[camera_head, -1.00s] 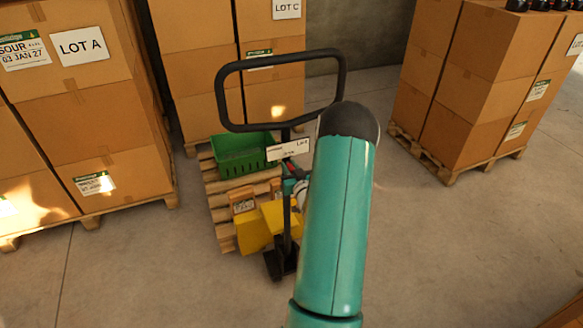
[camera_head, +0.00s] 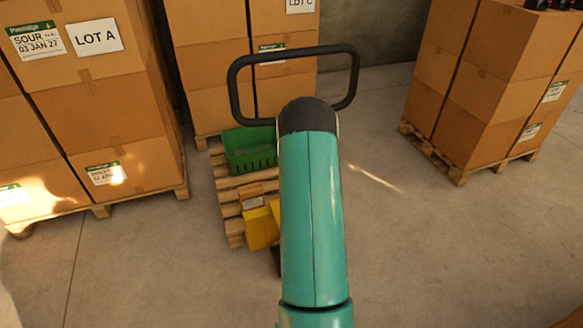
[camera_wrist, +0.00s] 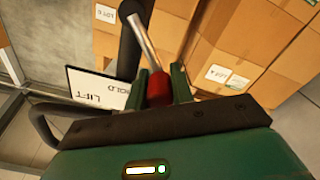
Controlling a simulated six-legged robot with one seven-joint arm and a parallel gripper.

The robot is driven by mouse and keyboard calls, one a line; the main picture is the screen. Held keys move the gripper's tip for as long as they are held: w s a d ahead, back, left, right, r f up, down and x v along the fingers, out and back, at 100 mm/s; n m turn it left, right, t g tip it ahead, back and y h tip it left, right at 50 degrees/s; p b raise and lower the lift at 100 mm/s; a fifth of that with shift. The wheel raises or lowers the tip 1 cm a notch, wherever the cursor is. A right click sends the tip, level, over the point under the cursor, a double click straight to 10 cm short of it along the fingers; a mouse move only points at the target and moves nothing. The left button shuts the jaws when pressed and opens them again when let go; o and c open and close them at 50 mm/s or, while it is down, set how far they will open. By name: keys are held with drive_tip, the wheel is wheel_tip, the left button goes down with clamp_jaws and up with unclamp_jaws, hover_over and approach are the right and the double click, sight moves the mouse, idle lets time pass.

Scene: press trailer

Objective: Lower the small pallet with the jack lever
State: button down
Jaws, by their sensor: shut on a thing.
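The small wooden pallet (camera_head: 230,197) lies low on the floor at mid-left in the head view, with a green crate (camera_head: 248,150) on it. The yellow jack body (camera_head: 261,229) is in front, partly hidden by my arm. The jack's black loop handle (camera_head: 293,53) rises above; part of it shows in the wrist view (camera_wrist: 130,45). The jack lever is a silver rod (camera_wrist: 146,42) with a red grip (camera_wrist: 157,90). My gripper (camera_wrist: 158,86) is shut on the red grip, one finger on each side. My arm hides gripper and lever in the head view.
A white sign (camera_wrist: 97,92) reading LIFT and HOLD is beside the lever. Tall carton stacks stand at left (camera_head: 100,110), behind the pallet (camera_head: 210,60) and at right (camera_head: 480,80).

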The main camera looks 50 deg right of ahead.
idle(0.4)
drive_tip(key=c, duration=1.2)
unclamp_jaws()
drive_tip(key=v, duration=1.4)
drive_tip(key=shift+w+f, duration=0.1)
